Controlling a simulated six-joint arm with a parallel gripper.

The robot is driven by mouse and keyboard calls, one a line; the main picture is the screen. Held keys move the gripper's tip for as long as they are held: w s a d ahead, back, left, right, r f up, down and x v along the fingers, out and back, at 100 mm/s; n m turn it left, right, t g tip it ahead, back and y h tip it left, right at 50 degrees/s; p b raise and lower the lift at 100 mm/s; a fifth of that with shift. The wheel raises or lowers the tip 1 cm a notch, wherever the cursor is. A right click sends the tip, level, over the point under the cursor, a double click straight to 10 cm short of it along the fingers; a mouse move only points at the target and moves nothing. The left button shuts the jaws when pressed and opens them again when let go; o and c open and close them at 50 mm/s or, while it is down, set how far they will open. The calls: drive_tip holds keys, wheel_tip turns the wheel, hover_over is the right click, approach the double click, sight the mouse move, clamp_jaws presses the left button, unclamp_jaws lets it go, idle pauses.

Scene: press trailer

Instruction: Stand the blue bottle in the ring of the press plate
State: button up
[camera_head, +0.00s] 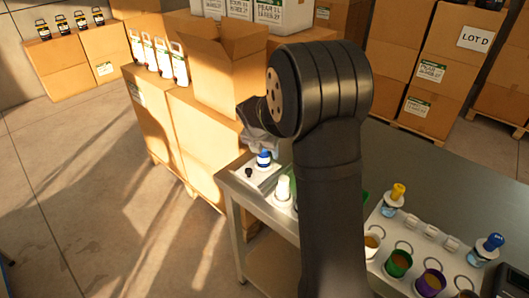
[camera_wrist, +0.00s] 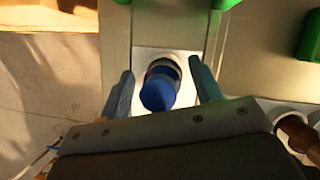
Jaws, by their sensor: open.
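A blue-capped bottle (camera_head: 263,160) stands on the light press plate (camera_head: 247,180) at the left end of the metal table, and looks upright. In the wrist view its blue cap (camera_wrist: 158,95) lies between my two fingers, with a dark round rim showing behind it. The cap and my gripper hide most of the ring, so I cannot tell how it is seated. My gripper (camera_wrist: 162,85) is open, one finger on each side of the bottle, with gaps showing. In the head view my gripper (camera_head: 262,145) is just above the bottle, partly hidden by my arm.
A black knob (camera_head: 248,172) is on the plate. A white bottle (camera_head: 283,188) stands beside it. On the right, a white rack (camera_head: 408,240) carries several cups, a yellow-capped bottle (camera_head: 392,200) and another blue-capped bottle (camera_head: 487,249). Cardboard boxes (camera_head: 190,130) stand close behind the table's left end.

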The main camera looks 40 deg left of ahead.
drive_tip(key=v, duration=1.1)
drive_tip(key=shift+r, duration=0.15)
drive_tip(key=shift+s, duration=0.1)
drive_tip(key=x, duration=1.2)
drive_tip(key=shift+r, duration=1.85)
